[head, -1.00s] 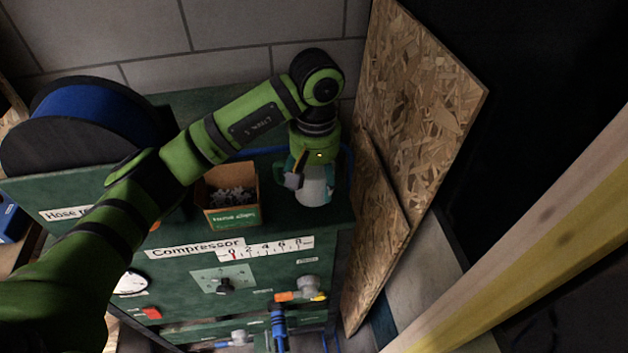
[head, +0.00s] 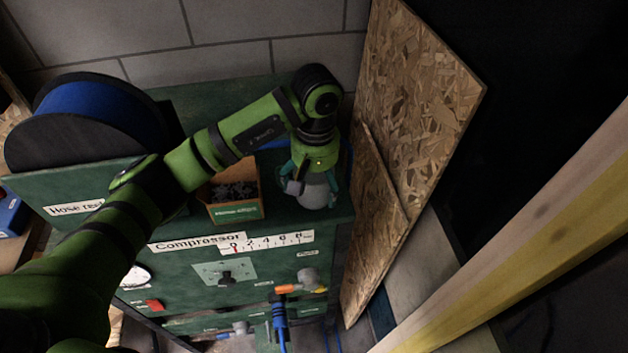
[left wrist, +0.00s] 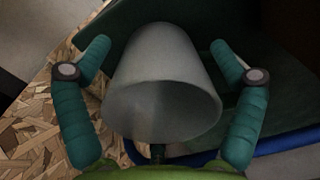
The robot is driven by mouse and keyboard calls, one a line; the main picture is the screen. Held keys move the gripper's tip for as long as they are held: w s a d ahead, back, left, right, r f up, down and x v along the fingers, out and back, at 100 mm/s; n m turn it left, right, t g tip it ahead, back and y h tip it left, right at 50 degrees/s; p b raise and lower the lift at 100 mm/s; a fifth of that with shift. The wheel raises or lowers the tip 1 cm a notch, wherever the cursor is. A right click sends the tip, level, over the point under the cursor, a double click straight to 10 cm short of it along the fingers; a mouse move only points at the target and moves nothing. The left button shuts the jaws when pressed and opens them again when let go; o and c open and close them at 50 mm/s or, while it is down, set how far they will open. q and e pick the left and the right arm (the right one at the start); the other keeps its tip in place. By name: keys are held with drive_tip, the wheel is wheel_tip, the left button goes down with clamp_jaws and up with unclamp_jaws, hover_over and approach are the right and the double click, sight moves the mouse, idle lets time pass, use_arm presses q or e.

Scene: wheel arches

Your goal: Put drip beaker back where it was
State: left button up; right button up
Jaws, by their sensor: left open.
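The drip beaker (head: 318,193), a pale grey open cup, stands on the green compressor top (head: 285,222) near its right front corner. In the left wrist view the beaker (left wrist: 165,75) has its open mouth towards me. My left gripper (head: 314,190) comes down over it from above. Its teal fingers also show in the left wrist view (left wrist: 160,46), spread on both sides of the beaker with a visible gap on each side. The gripper is open. My right gripper is not in view.
An open cardboard box (head: 235,208) of dark clips stands close to the left of the beaker. A hose reel (head: 85,125) is further left. Chipboard sheets (head: 415,120) lean close on the right. A grey block wall (head: 230,60) is behind.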

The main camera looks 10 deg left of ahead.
use_arm(q)
drive_tip(key=shift+r, duration=0.1)
drive_tip(key=shift+r+p, duration=0.2)
drive_tip(key=shift+p, duration=0.15)
wheel_tip(320, 180, up, 2)
drive_tip(key=shift+r+b, duration=0.1)
drive_tip(key=shift+b, duration=1)
wheel_tip(320, 180, up, 10)
drive_tip(key=b, duration=0.2)
drive_tip(key=shift+d+f, duration=0.15)
drive_tip(key=shift+f, duration=0.05)
